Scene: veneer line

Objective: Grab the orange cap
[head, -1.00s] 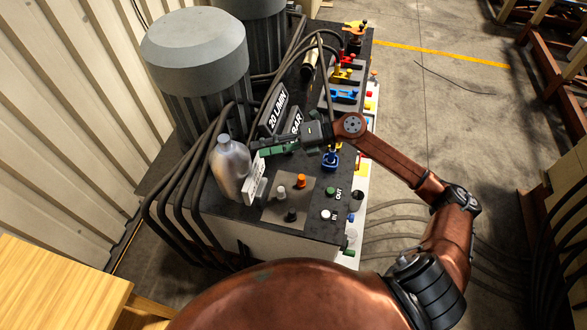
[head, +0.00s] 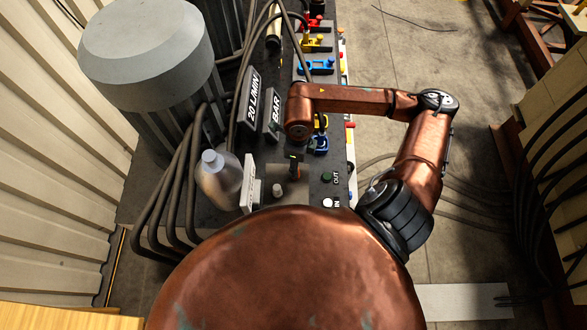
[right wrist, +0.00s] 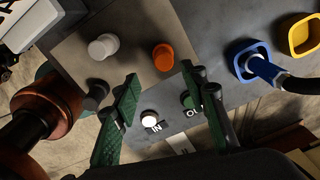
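The orange cap (right wrist: 163,57) stands upright on a grey plate (right wrist: 132,62) in the right wrist view, with a white cap (right wrist: 103,46) to its left. In the head view the orange cap (head: 296,174) is only partly visible beside my right gripper (head: 293,162). My right gripper (right wrist: 161,76) has its two green fingers spread apart and empty. In the wrist view the orange cap lies just beyond the gap between the fingertips; I see no contact. My left gripper is not in view.
A black cap (right wrist: 95,93) is partly hidden behind the left finger. A silver bottle (head: 219,178) and a white sign (head: 251,184) stand left of the plate. Blue (right wrist: 250,62) and yellow (right wrist: 303,36) fittings, hoses and IN/OUT ports are close by.

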